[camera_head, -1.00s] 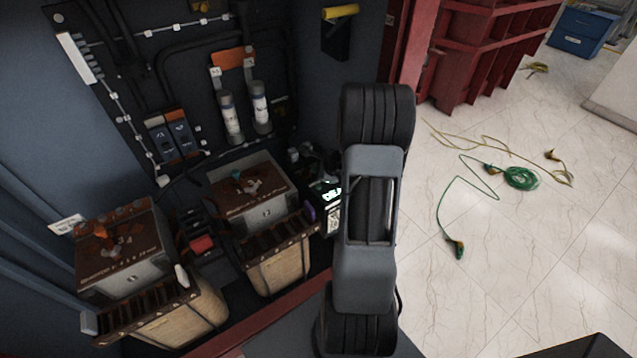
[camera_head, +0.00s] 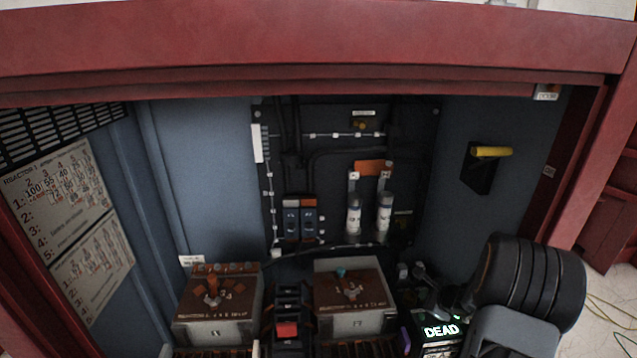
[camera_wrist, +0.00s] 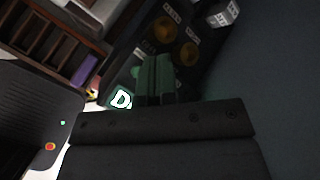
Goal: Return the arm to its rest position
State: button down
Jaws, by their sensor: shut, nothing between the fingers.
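My arm (camera_head: 525,285) shows at the lower right of the head view, as a thick dark ribbed joint with a grey link below it. It stands in front of the right side of the cabinet. My gripper (camera_wrist: 154,78) shows in the wrist view, its two narrow greenish fingers side by side and shut with nothing between them. A device with a lit DEAD display (camera_head: 441,330) sits just left of my arm, and part of that display (camera_wrist: 122,99) shows beside the fingers in the wrist view.
A red cabinet frame (camera_head: 300,45) surrounds the blue interior. Two brown-topped transformers (camera_head: 215,302) (camera_head: 350,290) stand low inside. Fuse-like cylinders (camera_head: 370,215) and a breaker pair (camera_head: 300,220) are on the back panel. A yellow handle (camera_head: 491,152) is on the right wall.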

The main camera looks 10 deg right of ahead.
jog(key=s+a+r+n+g+y, duration=0.2)
jog(key=s+a+n+g, duration=0.15)
jog(key=a+n, duration=0.25)
jog(key=s+a+r+n+g+y, duration=0.1)
jog(key=s+a+r+n+g, duration=0.15)
jog(key=s+a+n, duration=0.35)
jog(key=s+a+r+n+h, duration=0.2)
jog(key=s+a+r+n, duration=0.2)
jog(key=a+r+n, duration=0.1)
jog(key=s+a+r+n+t+h, duration=0.1)
jog(key=s+a+r+n+h, duration=0.1)
jog(key=s+a+r+n, duration=0.2)
notch_tip(320, 180, up, 4)
jog(key=a+n, duration=0.2)
jog(key=n, duration=0.2)
jog(key=shift+s+r, duration=0.15)
jog(key=shift+s, duration=0.1)
